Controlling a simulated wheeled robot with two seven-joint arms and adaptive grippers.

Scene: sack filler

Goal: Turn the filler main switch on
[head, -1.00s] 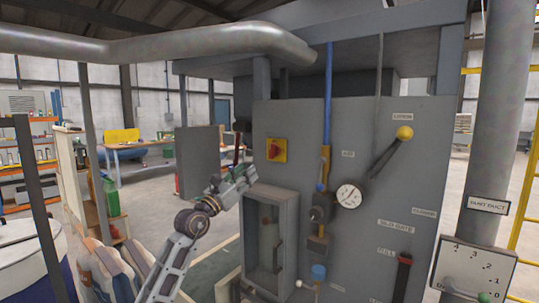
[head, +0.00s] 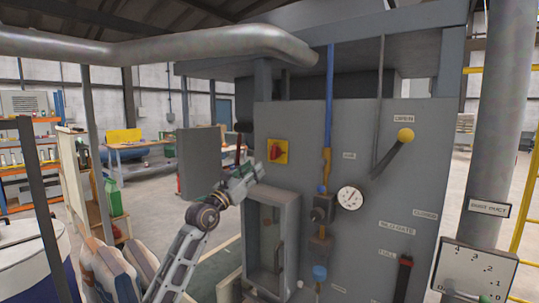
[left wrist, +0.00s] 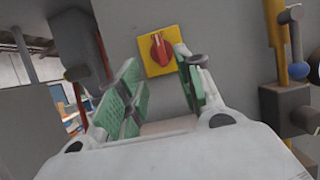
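The main switch is a red rotary knob (head: 277,152) on a yellow plate, high on the left part of the grey filler panel. In the left wrist view the red knob (left wrist: 160,50) faces me with a pale line running about upright on it. My left gripper (head: 255,174) is just below and left of the switch in the head view. In the left wrist view my left gripper (left wrist: 160,88) is open, its green-padded fingers apart with nothing between them. The knob shows beyond the fingertips, apart from them. My right gripper is in neither view.
A grey open-fronted box (head: 270,240) juts out below the switch. A yellow-knobbed lever (head: 405,135), a round gauge (head: 350,198) and a blue-and-yellow pipe (head: 327,120) are to the right. A grey side panel (head: 198,162) stands at the left.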

